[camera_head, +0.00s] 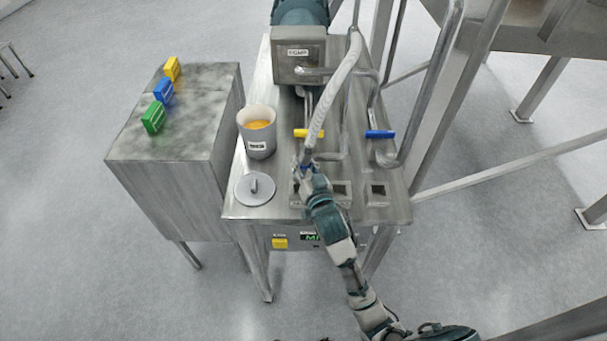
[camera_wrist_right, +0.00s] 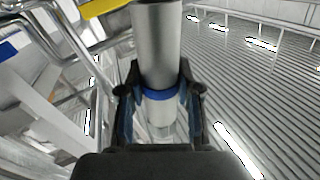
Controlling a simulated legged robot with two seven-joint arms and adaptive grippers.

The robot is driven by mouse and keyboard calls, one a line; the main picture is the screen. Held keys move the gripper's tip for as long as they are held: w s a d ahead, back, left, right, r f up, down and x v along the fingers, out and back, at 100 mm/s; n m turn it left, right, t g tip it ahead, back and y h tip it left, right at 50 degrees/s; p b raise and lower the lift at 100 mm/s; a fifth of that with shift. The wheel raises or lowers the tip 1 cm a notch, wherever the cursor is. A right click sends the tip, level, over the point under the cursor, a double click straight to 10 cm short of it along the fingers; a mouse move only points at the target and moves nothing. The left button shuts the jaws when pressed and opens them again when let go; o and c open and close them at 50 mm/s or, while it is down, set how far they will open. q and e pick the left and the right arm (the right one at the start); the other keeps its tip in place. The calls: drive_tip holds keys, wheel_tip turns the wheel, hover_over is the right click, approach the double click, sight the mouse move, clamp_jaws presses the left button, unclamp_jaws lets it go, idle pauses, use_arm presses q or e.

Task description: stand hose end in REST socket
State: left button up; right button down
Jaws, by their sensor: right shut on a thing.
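The pale ribbed hose (camera_head: 337,88) runs from the top of the machine down to my right gripper (camera_head: 306,168). My right gripper is shut on the hose's metal end, over the front of the steel table (camera_head: 233,205). In the right wrist view the metal hose end (camera_wrist_right: 160,45), with a blue band, stands between the fingers (camera_wrist_right: 160,105). Sockets sit along the table's front: a middle one (camera_head: 342,190) and a right one (camera_head: 377,190); another at left is partly hidden by my gripper. I cannot read which is REST. The hose end's lower tip is hidden in the head view.
A grey pot (camera_head: 257,145) with orange contents and a round lid (camera_head: 255,188) are left of my gripper. Yellow (camera_head: 308,133) and blue (camera_head: 380,134) valve handles lie behind it. A side cabinet (camera_head: 190,110) carries green, blue and yellow blocks. Pipes and frame legs stand right.

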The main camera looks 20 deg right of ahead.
sight(305, 150)
wheel_tip(305, 150, up, 3)
drive_tip(key=shift+r+p, duration=0.1)
drive_tip(key=shift+p, duration=0.9)
wheel_tip(305, 150, up, 4)
drive_tip(key=p, duration=0.3)
drive_tip(key=shift+f, duration=0.25)
drive_tip(key=shift+f, duration=0.15)
